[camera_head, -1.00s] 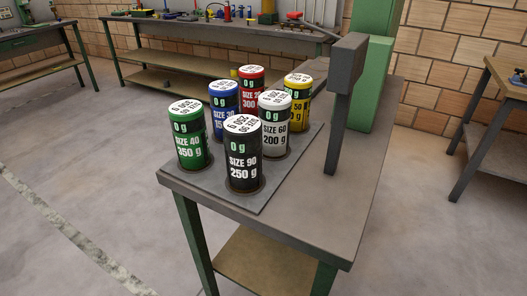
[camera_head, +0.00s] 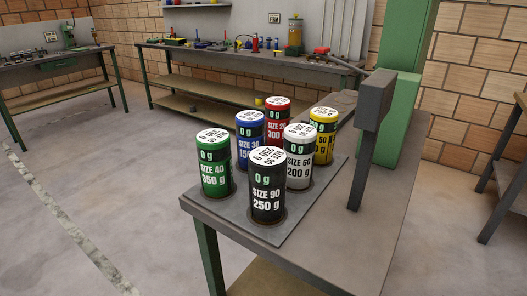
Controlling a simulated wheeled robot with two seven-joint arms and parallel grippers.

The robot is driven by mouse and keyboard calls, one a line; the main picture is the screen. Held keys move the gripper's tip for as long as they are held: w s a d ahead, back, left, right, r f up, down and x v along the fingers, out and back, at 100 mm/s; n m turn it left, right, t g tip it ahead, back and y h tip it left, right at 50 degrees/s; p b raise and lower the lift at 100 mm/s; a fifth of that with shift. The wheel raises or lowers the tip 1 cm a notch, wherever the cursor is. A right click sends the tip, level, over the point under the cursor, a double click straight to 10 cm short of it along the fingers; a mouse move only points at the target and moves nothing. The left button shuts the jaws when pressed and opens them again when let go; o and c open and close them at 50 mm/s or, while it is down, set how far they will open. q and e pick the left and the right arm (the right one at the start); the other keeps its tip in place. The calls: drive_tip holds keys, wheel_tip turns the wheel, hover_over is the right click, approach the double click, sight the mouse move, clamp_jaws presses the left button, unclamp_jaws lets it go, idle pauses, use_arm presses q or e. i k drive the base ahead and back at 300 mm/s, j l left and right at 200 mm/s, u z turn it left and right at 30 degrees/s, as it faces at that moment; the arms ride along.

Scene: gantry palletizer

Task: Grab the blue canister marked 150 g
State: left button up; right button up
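The blue canister (camera_head: 249,146) stands upright in the back left part of a grey plate (camera_head: 236,211) on the table. Its label reads SIZE 30 and 15-something; the rest of the weight is covered by the black canister in front. The green 350 g canister (camera_head: 214,172) stands to its left and nearer. The black 250 g canister (camera_head: 267,190) stands in front of it. The red canister (camera_head: 277,122) is behind it to the right. The white 200 g canister (camera_head: 299,160) is to its right. Neither of my grippers is in view.
A yellow canister (camera_head: 323,137) stands at the plate's back right. A grey post with a box on top (camera_head: 373,105) rises from the table (camera_head: 350,240) right of the canisters. A green column (camera_head: 405,75) stands behind. Open floor (camera_head: 110,190) lies to the left.

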sight(249, 124)
drive_tip(key=k+j+z, duration=0.25)
drive_tip(key=j+z, duration=0.25)
drive_tip(key=k+j+z, duration=0.8)
drive_tip(key=z, duration=0.15)
drive_tip(key=j, duration=0.1)
